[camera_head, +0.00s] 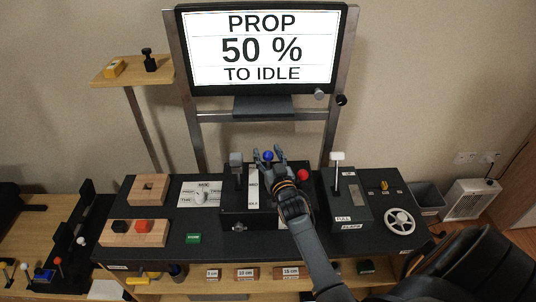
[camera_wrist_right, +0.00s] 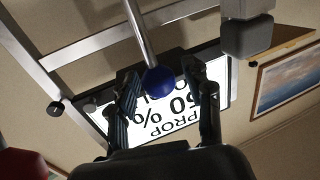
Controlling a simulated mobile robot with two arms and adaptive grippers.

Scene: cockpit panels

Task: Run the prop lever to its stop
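The blue ball knob (camera_head: 268,155) tops a lever on the black lever box (camera_head: 238,217) in the middle of the console. In the right wrist view the blue knob (camera_wrist_right: 160,80) sits on a metal rod that runs up out of view. My right gripper (camera_head: 268,152) is at the knob, its fingers on either side of it. In the wrist view the fingers (camera_wrist_right: 165,95) are apart, with gaps between them and the knob. The monitor (camera_head: 262,48) reads "PROP 50 % TO IDLE". My left gripper is not in view.
A grey-knobbed lever (camera_head: 236,158) stands close on the left and a red knob (camera_head: 302,174) close on the right. A white-knobbed lever (camera_head: 338,156) and a white handwheel (camera_head: 399,221) are further right. Wooden blocks (camera_head: 135,233) lie on the left.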

